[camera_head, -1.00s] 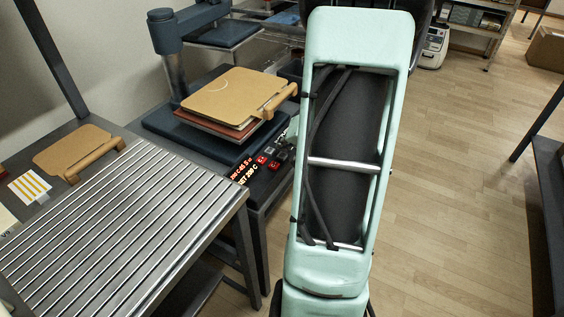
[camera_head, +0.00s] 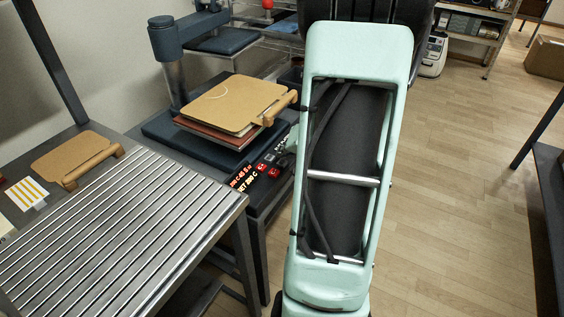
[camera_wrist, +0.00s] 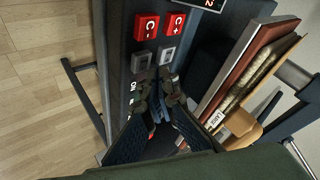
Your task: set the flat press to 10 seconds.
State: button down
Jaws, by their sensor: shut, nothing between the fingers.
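The flat press stands at the left centre, with a dark blue base pad (camera_head: 160,131) and boards stacked on it. Its control panel shows lit red display text (camera_head: 242,176), too small to read surely. In the wrist view the panel carries red C- (camera_wrist: 147,27) and C+ (camera_wrist: 177,24) buttons, with two grey buttons (camera_wrist: 141,62) and (camera_wrist: 167,56) beside them. My gripper (camera_wrist: 158,86) is shut and empty, its tips close by the grey buttons. I cannot tell whether they touch. The fingers hide part of the panel. In the head view my arm hides most of the gripper.
A tan handled board (camera_head: 235,101) tops the stack, close to my gripper. A slatted metal table (camera_head: 120,225) stands in front, with another tan board (camera_head: 72,155) and a striped card (camera_head: 27,193) behind it. Open wooden floor (camera_head: 455,200) lies right.

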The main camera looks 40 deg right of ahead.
aim_at(283, 163)
jog(key=shift+f, duration=0.15)
dwell(0.5)
jog(key=shift+f+b, duration=0.3)
jog(key=shift+b, duration=0.55)
jog(key=shift+f+b, duration=0.45)
jog(key=shift+b, duration=0.4)
dwell(0.4)
jog(key=shift+r, duration=0.1)
jog(key=shift+r+p, duration=0.35)
jog(key=shift+r, duration=0.45)
jog(key=shift+r, duration=0.1)
jog(key=shift+r+p, duration=1.5)
jog(key=shift+r, duration=0.9)
dwell(1.2)
